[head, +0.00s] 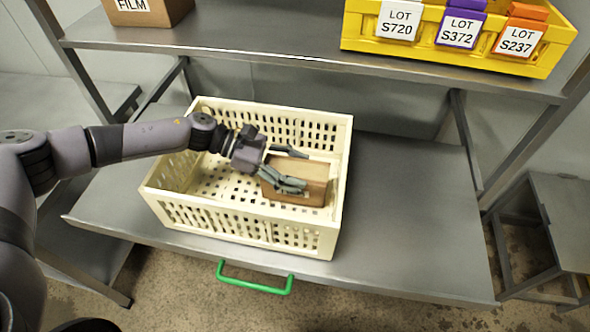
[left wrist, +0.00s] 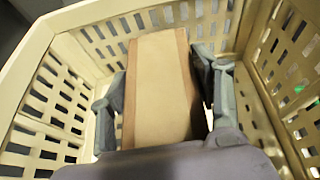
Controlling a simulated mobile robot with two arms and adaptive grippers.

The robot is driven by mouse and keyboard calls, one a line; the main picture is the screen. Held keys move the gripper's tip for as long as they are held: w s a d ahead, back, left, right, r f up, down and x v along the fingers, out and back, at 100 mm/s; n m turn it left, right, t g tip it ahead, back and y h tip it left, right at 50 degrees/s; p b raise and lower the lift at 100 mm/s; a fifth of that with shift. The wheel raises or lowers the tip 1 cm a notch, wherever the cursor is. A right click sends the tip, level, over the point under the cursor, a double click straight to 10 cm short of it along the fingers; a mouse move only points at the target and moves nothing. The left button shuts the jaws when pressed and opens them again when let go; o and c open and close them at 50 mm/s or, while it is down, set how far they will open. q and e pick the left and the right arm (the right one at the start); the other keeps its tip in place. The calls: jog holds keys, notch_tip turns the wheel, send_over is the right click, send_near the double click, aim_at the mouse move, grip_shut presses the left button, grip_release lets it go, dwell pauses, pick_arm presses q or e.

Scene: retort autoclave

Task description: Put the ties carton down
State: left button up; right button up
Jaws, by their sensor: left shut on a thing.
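A brown carton (head: 306,180), which I take to be the ties carton, is inside a cream perforated crate (head: 243,236), in its right half. No label shows on it. My left gripper (head: 287,170) reaches into the crate from the left and is shut on the carton. In the left wrist view the carton (left wrist: 160,90) sits between the two grey fingers (left wrist: 163,95), with crate walls around it. I cannot tell whether the carton's underside touches the crate floor. My right gripper is not in view.
The crate stands on a grey metal table (head: 410,215) with a green handle (head: 254,286) at its front edge. A shelf (head: 270,42) above holds a FILM box (head: 155,12) and a yellow bin (head: 450,55) with lot tags. The table's right side is clear.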

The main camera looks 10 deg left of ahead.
pick_arm(q)
jog(key=shift+w+f, duration=0.1)
jog(key=shift+f, duration=0.6)
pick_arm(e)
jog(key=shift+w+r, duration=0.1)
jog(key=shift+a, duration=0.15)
pick_arm(q)
jog(key=shift+f, duration=0.2)
jog(key=o, duration=1.5)
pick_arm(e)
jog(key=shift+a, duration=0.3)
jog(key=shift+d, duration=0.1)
